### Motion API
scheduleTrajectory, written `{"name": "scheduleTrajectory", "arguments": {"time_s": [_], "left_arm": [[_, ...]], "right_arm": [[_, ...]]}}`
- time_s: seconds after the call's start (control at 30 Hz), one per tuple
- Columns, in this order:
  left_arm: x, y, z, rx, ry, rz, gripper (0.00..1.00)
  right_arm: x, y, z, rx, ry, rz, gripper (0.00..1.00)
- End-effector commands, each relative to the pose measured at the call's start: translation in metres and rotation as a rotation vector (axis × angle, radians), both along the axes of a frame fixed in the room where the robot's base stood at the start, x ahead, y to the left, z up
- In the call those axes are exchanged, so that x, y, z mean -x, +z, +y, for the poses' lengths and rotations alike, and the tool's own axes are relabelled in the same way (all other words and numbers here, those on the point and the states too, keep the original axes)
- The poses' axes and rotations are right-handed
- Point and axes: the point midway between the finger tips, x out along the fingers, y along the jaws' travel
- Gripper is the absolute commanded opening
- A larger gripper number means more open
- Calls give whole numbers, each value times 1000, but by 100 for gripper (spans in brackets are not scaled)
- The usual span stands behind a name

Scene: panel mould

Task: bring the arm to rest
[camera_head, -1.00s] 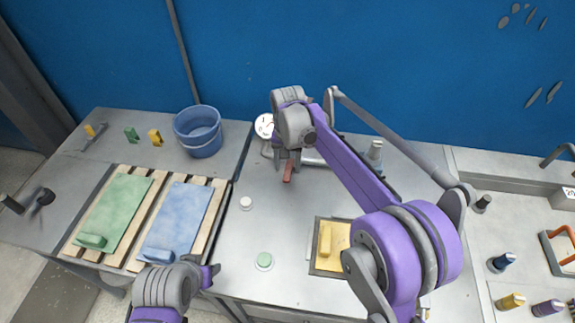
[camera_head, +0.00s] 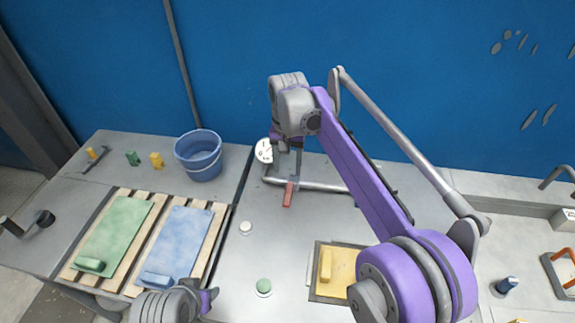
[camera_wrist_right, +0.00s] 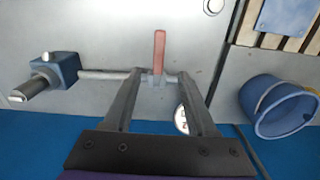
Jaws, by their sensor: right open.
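My right gripper (camera_head: 288,165) is open and empty above the back of the middle bench, by the blue wall. In the right wrist view its two fingers (camera_wrist_right: 158,82) stand apart, with a red lever (camera_wrist_right: 159,50) on a grey pipe (camera_wrist_right: 105,75) seen between and beyond them. The red lever also shows in the head view (camera_head: 288,194), just below the fingers. My right arm reaches in from the lower right. My left gripper (camera_head: 208,298) is low at the bottom edge, near the slatted boards; its finger gap is not clear.
A blue bucket (camera_head: 200,158) stands at the back of the left bench. Green (camera_head: 115,232) and blue panels (camera_head: 178,240) lie on slats. A round white dial (camera_head: 264,150) is beside the right gripper. A yellow panel (camera_head: 342,270) lies near my right arm. The middle bench front is mostly clear.

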Motion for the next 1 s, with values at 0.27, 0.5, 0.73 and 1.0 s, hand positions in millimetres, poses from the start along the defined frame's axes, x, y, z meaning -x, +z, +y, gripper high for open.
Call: {"name": "scheduleTrajectory", "arguments": {"time_s": [0.27, 0.5, 0.73, 1.0], "left_arm": [[0, 0, 0, 0, 0, 0, 50], [0, 0, 0, 0, 0, 0, 50], [0, 0, 0, 0, 0, 0, 50], [0, 0, 0, 0, 0, 0, 50]], "right_arm": [[0, 0, 0, 0, 0, 0, 57], [10, 5, -12, -5, 8, -23, 57], [64, 11, -58, -21, 53, -124, 57], [152, -11, -108, -16, 115, -266, 57]]}}
